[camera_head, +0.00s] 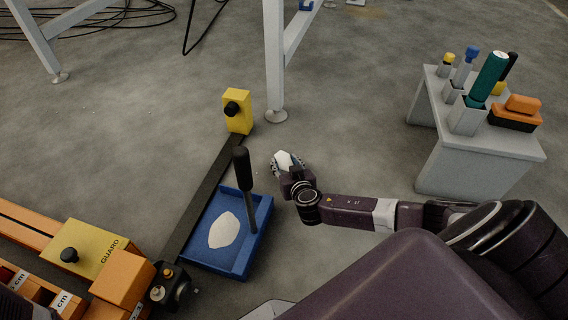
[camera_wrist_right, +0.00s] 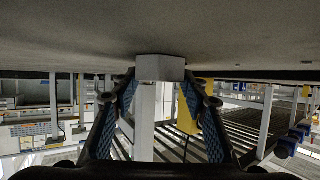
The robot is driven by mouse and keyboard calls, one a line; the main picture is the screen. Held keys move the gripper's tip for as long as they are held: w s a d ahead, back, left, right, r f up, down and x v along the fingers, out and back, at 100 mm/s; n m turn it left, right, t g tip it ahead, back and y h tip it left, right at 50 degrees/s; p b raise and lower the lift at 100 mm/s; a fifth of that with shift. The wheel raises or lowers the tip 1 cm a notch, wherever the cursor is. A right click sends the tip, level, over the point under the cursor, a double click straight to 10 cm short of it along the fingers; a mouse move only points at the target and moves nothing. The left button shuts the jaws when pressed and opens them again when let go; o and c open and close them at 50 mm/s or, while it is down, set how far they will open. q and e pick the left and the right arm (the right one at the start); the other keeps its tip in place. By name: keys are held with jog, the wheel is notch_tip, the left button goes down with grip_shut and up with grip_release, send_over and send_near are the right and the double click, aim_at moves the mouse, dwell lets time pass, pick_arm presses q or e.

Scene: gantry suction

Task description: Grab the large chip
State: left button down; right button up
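A pale angular chip (camera_head: 286,160) is at the fingertips of my right gripper (camera_head: 288,168), low over the bare floor in the head view. In the right wrist view the chip is a pale grey block (camera_wrist_right: 160,68) between the two blue-padded fingertips of the gripper (camera_wrist_right: 160,78). Both tips appear to touch its sides. Whether the chip rests on the floor or is held just above it is hard to tell. A flat white oval piece (camera_head: 224,230) lies in a blue tray (camera_head: 261,228). My left gripper is not clearly visible.
A dark-handled tool (camera_head: 242,170) stands at the tray's edge. A dark rail with a yellow end block (camera_head: 237,111) runs beside the tray. An orange guarded fixture (camera_head: 95,247) is lower left. A grey tool stand (camera_head: 470,160) is at right. Floor above the gripper is mostly clear.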

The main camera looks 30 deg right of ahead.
jog(key=c, duration=0.7)
jog(key=shift+r, duration=0.1)
